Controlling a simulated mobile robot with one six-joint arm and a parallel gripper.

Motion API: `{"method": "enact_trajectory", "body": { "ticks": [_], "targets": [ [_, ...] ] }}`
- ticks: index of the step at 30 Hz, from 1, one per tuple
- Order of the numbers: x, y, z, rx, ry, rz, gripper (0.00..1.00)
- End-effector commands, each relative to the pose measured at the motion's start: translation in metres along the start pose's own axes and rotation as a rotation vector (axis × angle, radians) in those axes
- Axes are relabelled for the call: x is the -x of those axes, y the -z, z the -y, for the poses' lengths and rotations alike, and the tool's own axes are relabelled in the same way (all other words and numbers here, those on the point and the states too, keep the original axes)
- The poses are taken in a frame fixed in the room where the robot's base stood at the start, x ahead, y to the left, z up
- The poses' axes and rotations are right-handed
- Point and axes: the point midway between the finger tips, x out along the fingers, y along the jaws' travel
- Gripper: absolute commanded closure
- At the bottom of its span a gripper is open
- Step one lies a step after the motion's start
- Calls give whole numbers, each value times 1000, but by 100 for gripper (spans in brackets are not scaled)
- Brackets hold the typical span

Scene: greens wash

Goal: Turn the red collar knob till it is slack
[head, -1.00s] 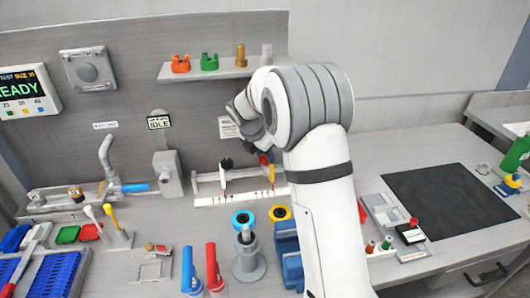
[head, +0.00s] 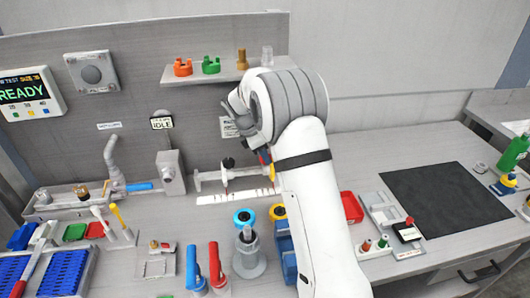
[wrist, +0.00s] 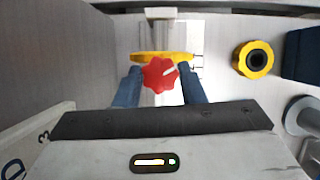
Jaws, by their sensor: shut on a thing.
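The red collar knob (wrist: 158,76) is lobed, with a white mark pointing up and right in the wrist view. It sits in front of a yellow collar (wrist: 185,57) on a pale rail (wrist: 161,32). My gripper (wrist: 159,84) has one dark blue finger on each side of the knob and is shut on it. In the head view my gripper (head: 264,157) is at the right end of the white rail fixture (head: 209,176) by the back panel. My arm and fingers hide most of the knob there.
A yellow ring (wrist: 253,60) with a dark centre lies right of the collar in the wrist view. In the head view a blue ring (head: 244,217), a grey post (head: 249,257) and red and blue tubes stand in front of the rail. A shelf (head: 210,76) hangs above.

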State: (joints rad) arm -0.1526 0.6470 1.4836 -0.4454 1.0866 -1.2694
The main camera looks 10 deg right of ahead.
Motion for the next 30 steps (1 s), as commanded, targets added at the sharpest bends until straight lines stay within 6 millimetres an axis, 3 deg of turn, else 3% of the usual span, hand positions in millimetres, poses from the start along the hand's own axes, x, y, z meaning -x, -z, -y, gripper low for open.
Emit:
{"method": "enact_trajectory", "body": {
  "ticks": [11, 12, 19, 30],
  "targets": [
    [1, 0, -1, -3, -3, 1, 86],
    [1, 0, -1, -3, -3, 1, 60],
    [1, 0, 0, -2, -1, 0, 42],
    [9, 1, -1, -2, -3, 1, 42]
  ]
}}
